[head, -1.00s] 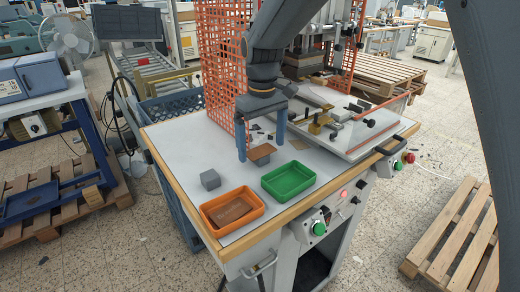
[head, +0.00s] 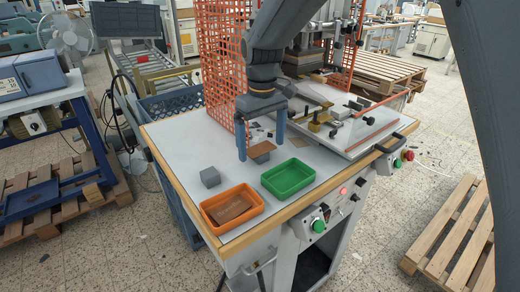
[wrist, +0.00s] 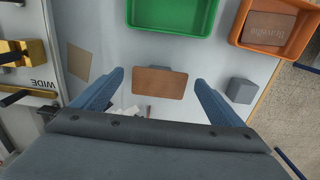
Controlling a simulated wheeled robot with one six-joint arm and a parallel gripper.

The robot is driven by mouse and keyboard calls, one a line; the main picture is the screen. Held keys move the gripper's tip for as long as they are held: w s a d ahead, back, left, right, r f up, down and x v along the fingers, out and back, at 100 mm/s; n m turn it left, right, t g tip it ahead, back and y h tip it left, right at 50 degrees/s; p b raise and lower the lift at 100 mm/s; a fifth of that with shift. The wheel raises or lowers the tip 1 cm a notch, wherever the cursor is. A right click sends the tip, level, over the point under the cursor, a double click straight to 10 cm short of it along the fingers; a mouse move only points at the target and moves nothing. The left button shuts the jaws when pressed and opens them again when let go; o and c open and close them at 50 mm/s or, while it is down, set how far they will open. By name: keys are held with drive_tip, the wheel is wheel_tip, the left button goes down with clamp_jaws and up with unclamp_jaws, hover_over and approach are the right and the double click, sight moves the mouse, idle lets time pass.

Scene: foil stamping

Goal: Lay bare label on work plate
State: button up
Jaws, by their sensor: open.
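A bare brown label (head: 263,152), a plain rectangle, lies between the fingers of my gripper (head: 260,155). In the wrist view the label (wrist: 158,83) sits midway between the two open blue fingers (wrist: 159,78), with a gap on each side. A small grey piece shows at its far edge, and I cannot tell what supports it. The pale machine bed (head: 345,135) at the right carries brass and dark fittings. I cannot tell which part of it is the work plate. The wrist view shows its edge, marked "WIDE" (wrist: 41,84).
A green tray (head: 288,190) stands empty. An orange tray (head: 221,225) holds a brown label with lettering (wrist: 269,25). A grey block (head: 210,178) stands left of my gripper. A flat tan square (wrist: 79,63) lies on the table near the bed. An orange mesh guard (head: 222,65) rises behind.

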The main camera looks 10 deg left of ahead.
drive_tip(key=c, duration=1.2)
